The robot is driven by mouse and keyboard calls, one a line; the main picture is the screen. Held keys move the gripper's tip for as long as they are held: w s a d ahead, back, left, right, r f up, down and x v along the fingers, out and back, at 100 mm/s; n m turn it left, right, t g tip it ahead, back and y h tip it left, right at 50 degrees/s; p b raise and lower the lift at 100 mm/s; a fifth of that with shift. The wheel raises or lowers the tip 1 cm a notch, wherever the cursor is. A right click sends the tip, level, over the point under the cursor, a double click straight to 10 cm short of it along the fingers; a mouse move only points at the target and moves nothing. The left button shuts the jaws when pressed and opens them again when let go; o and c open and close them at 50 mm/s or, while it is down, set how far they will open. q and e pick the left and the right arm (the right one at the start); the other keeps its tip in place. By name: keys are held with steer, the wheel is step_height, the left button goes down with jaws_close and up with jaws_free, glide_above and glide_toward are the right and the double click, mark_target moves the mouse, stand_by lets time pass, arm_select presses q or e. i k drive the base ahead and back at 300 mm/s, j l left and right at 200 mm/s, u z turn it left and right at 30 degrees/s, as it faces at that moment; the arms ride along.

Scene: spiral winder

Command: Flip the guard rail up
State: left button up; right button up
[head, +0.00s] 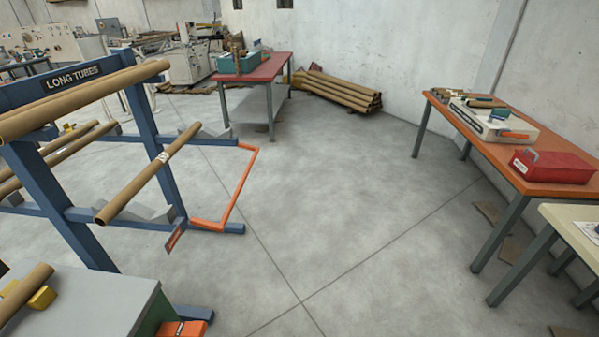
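The guard rail appears to be the orange U-shaped bar (239,187) on the front of the blue tube rack (148,130) at the left. It lies folded down, roughly level and low, near the rack's feet, sticking out toward the open floor. A small orange-red tag (175,236) with unreadable lettering hangs near its near end. A long cardboard tube (150,172) rests on the rack's arms above and beside the rail. Neither of my grippers is in view.
A grey-topped bench (95,300) with a tube stands at the lower left. An orange table (510,140) with a red toolbox (552,166) is at the right. A red table (255,68) and stacked tubes (340,92) are at the back. The middle floor is clear.

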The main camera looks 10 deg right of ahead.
mark_target(219, 227)
steer(key=i+j, duration=0.35)
steer(key=i, duration=0.15)
steer(key=i+l+z, duration=0.1)
steer(key=i+l, duration=0.5)
steer(key=i+j+z, duration=0.15)
steer(key=z, duration=0.15)
steer(key=i+j+z, duration=0.3)
steer(key=k+j+z, duration=0.1)
steer(key=z, duration=0.15)
